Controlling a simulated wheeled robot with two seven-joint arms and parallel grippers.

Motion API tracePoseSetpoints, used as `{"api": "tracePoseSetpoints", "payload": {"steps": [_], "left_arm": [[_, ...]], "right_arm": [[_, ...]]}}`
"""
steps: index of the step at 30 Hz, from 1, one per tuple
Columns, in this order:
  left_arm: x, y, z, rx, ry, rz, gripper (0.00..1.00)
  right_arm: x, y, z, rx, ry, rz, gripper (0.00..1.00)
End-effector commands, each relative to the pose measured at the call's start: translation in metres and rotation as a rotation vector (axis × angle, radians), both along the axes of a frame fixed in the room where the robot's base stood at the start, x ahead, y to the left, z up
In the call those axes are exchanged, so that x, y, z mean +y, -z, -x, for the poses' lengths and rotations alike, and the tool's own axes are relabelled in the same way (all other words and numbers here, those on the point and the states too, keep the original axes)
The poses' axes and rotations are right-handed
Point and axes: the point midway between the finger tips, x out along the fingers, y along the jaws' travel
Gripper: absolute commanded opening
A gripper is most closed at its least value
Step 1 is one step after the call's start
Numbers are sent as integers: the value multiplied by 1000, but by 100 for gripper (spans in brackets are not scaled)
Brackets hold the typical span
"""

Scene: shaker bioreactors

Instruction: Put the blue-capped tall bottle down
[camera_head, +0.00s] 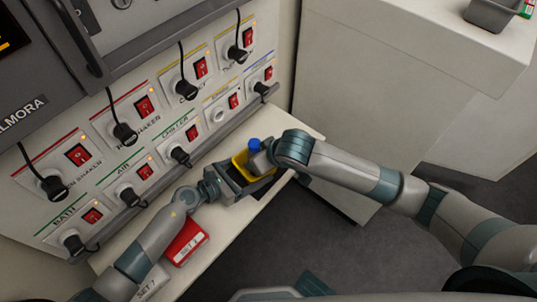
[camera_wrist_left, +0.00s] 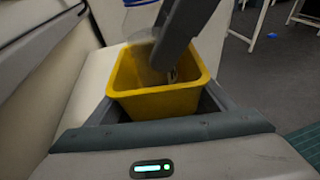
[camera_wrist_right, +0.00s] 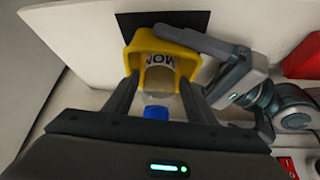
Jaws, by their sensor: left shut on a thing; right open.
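The blue-capped bottle (camera_wrist_right: 157,97) stands with its lower part inside a yellow open-topped container (camera_wrist_right: 138,46); its white label shows partly. Its blue cap also shows in the head view (camera_head: 254,145). My right gripper (camera_wrist_right: 160,88) is open, with one finger on each side of the bottle. My left gripper (camera_wrist_left: 158,98) is shut on the yellow container, which also shows in the left wrist view (camera_wrist_left: 190,99). A grey finger of my right gripper crosses above the container there. The bottle's base is hidden inside the container.
A dark square (camera_wrist_right: 164,20) lies on the white bench (camera_head: 309,132) at the container. A red block with a white label (camera_head: 187,243) sits nearer on the bench. A panel of red switches and black plugs (camera_head: 180,154) rises directly behind. The bench's front edge is close.

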Motion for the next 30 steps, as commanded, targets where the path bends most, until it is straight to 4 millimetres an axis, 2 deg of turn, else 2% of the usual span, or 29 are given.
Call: {"api": "tracePoseSetpoints", "payload": {"steps": [6,12,18,30], "left_arm": [[0,0,0,1,1,1,64],[0,0,0,1,1,1,64],[0,0,0,1,1,1,64],[0,0,0,1,0,1,64]], "right_arm": [[-12,-35,18,-1,-1,-1,50],[-20,-57,30,-1,-1,-1,50],[-23,-65,35,0,0,0,50],[-23,-65,35,0,0,0,50]]}}
